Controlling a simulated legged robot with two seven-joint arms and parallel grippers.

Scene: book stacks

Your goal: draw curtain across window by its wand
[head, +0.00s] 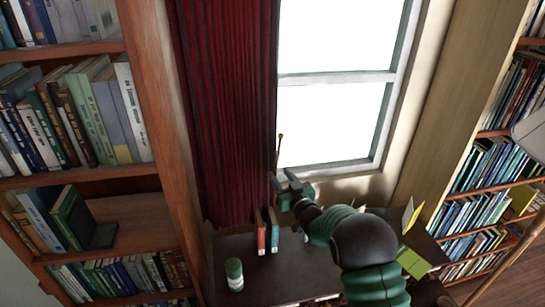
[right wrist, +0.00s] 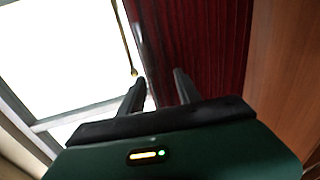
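The dark red curtain (head: 225,110) hangs in folds at the left of the bright window (head: 335,110), leaving the glass uncovered. The thin brass wand (head: 279,150) hangs by the curtain's window-side edge. In the right wrist view the wand (right wrist: 124,35) ends in a small knob near the left fingertip, outside the gap. I cannot tell whether they touch. My right gripper (head: 284,178) is at the lower window corner by the curtain edge; its fingers (right wrist: 160,76) are apart with nothing clearly held between them. My left gripper is out of view.
Below the window is a dark desk (head: 255,285) with red and dark books (head: 261,232), a green-and-white cylinder (head: 234,275) and yellow-green papers (head: 412,262). Bookshelves stand left (head: 150,90) and right (head: 490,185). A pale object (head: 530,130) shows at the right edge.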

